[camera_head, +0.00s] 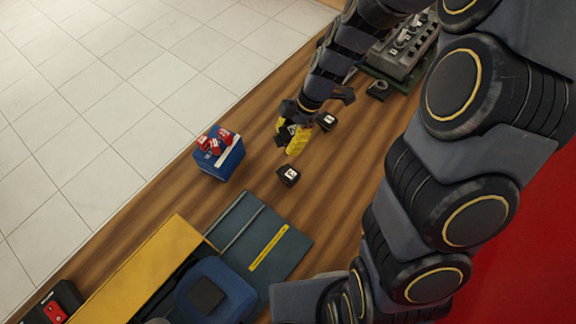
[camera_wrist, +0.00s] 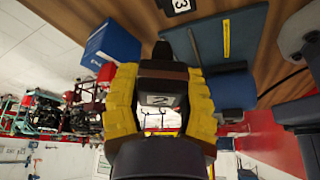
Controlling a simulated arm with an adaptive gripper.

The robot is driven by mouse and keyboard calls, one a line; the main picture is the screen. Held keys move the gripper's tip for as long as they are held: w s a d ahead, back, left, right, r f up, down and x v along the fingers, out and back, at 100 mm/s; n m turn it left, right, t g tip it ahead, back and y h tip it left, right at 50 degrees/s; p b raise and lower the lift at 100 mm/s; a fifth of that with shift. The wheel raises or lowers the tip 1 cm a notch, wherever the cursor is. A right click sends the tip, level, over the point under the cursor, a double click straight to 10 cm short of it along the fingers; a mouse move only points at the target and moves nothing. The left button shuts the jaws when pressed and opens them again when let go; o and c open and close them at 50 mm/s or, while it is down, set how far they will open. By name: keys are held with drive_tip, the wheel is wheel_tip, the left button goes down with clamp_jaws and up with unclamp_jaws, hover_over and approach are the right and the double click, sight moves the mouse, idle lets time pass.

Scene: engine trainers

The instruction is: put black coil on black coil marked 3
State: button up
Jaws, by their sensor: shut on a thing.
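My gripper (camera_head: 291,135) has yellow fingers and is above the wooden table. In the wrist view my gripper (camera_wrist: 160,85) is shut on a dark coil (camera_wrist: 162,73) with a white label marked 2. A black coil marked 3 (camera_wrist: 179,7) is at the top edge of the wrist view, apart from the held coil. In the head view a black coil with a white label (camera_head: 288,175) stands on the table just below my fingers; its number is too small to read surely. Another labelled black coil (camera_head: 327,121) stands right of my gripper.
A blue box (camera_head: 219,158) with red items on top stands left of my gripper. A dark blue mat with a yellow strip (camera_head: 268,248) lies below. A small dark part (camera_head: 378,90) and a grey engine block (camera_head: 405,48) are at upper right. Bare wood separates these.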

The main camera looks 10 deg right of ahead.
sight(281, 175)
drive_tip(key=shift+s+a+n, duration=0.15)
drive_tip(key=shift+s+n, duration=0.35)
drive_tip(key=shift+s, duration=0.15)
drive_tip(key=shift+s+a+f+g, duration=0.1)
drive_tip(key=shift+s+f+g, duration=0.1)
drive_tip(key=shift+s+g, duration=0.1)
drive_tip(key=shift+n, duration=0.3)
wheel_tip(281, 175, down, 7)
drive_tip(key=shift+f, duration=0.2)
drive_tip(key=shift+f, duration=0.1)
drive_tip(key=o, duration=1)
